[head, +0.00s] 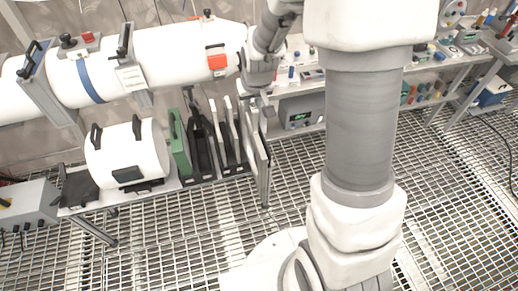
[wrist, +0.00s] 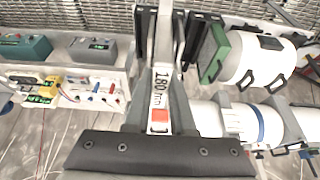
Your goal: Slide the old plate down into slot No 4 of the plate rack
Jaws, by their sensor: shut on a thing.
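My gripper (wrist: 160,118) is shut on the old plate (wrist: 163,80), a pale upright plate seen edge-on in the wrist view, with a "1.80 mm" label and a red square. In the head view my gripper (head: 256,92) is at the right end of the plate rack (head: 212,178). The held plate is hard to tell there from the other pale upright plates. The rack has black uprights, which also show beside the plate in the wrist view (wrist: 201,38). Slot numbers are not readable, and I cannot tell how deep the plate sits.
A green plate (head: 179,145) stands at the rack's left, beside a white cylinder (head: 127,155) with black handles. A long white tube (head: 150,62) with a blue band runs behind and above. Instrument shelves (head: 300,112) stand to the right. The grating floor in front is clear.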

